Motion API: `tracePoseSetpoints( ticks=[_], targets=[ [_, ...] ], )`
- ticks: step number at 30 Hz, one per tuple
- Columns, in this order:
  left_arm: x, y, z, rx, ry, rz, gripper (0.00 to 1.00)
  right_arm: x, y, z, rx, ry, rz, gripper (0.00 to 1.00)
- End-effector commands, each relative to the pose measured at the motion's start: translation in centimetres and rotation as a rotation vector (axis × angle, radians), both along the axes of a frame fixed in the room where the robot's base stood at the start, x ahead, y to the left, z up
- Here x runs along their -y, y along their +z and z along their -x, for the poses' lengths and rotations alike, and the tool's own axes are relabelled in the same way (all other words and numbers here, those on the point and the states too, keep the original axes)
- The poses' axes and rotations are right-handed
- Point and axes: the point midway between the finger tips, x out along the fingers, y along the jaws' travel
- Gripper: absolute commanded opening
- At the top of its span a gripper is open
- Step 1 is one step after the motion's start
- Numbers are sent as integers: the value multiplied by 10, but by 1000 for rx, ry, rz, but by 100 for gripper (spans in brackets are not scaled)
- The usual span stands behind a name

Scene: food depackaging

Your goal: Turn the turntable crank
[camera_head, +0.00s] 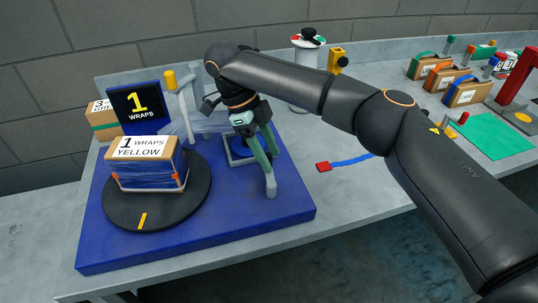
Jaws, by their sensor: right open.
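The black round turntable (197,205) sits on the left of a blue base (255,218), with an orange-yellow mark on its front edge. A box labelled "1 WRAPS YELLOW" (143,170), with blue film around its sides, stands on it. My right gripper (264,174) reaches down over the right part of the base, its pale green fingers open. A light frame-like part (236,153) shows just behind the fingers. I cannot tell whether this is the crank or whether the fingers touch it; the gripper hides part of that area. My left gripper is not in view.
A sign reading "1 WRAPS" (138,107) and a grey post with a yellow top (185,108) stand behind the box. A red tab with a blue strip (323,166) lies right of the base. Several boxes and a green mat (493,134) are at the far right.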

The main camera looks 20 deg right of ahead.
Motion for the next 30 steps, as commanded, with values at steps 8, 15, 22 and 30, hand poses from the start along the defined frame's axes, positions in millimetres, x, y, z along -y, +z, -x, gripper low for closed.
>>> tracePoseSetpoints(
  ticks=[8, 15, 22, 30],
  targets=[
    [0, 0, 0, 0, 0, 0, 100, -3, 43, 17, 5, 1, 3, 55],
    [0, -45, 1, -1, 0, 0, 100, -6, 42, 21, 2, 11, 7, 55],
    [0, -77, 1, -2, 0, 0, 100, -7, 50, 28, 3, 5, 7, 55],
    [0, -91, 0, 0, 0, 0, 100, -13, 79, 55, 6, 1, 2, 55]
  ],
)
